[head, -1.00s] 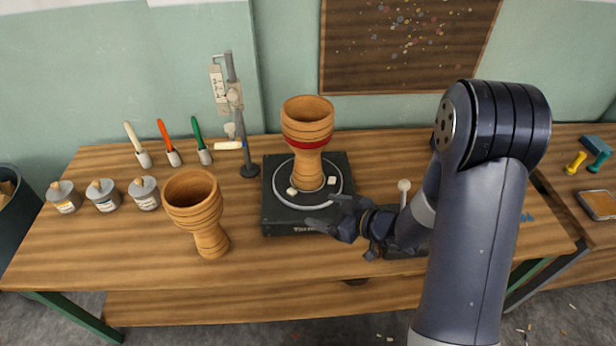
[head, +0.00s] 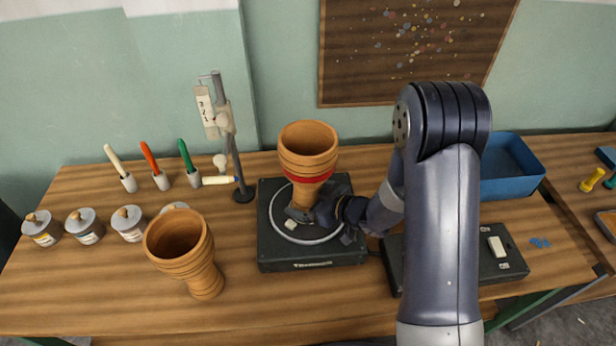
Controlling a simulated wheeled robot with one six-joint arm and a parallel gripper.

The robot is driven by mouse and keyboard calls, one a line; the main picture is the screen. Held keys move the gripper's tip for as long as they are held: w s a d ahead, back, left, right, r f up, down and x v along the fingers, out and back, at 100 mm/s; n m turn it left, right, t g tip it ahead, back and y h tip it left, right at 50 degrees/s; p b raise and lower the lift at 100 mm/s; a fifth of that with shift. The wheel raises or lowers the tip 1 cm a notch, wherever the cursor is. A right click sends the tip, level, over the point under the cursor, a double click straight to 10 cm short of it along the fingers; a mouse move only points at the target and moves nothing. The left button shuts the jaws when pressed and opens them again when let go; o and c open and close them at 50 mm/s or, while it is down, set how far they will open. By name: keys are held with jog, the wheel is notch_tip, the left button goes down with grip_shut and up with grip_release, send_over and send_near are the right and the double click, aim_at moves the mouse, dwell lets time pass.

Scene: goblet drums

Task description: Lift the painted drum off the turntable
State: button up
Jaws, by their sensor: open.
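The painted drum (head: 308,158), a wooden goblet with a red band, stands upright on the round plate of the turntable (head: 312,262). My gripper (head: 302,210) is open at the drum's narrow lower stem, just above the plate. One finger shows in front of the stem; the other is hidden, so I cannot tell whether either touches the drum. The drum's foot is mostly hidden behind my gripper.
A second, unbanded goblet drum (head: 184,255) stands at the front left. A stand with a clamp (head: 233,150) rises behind the turntable's left side. A control box (head: 480,262) and a blue bin (head: 512,165) are at the right. Several lidded pots and brushes are at the left.

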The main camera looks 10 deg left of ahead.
jog(key=shift+a, duration=0.1)
jog(key=c, duration=1.4)
jog(key=shift+w, duration=0.1)
jog(key=shift+c, duration=0.4)
jog(key=shift+r, duration=0.1)
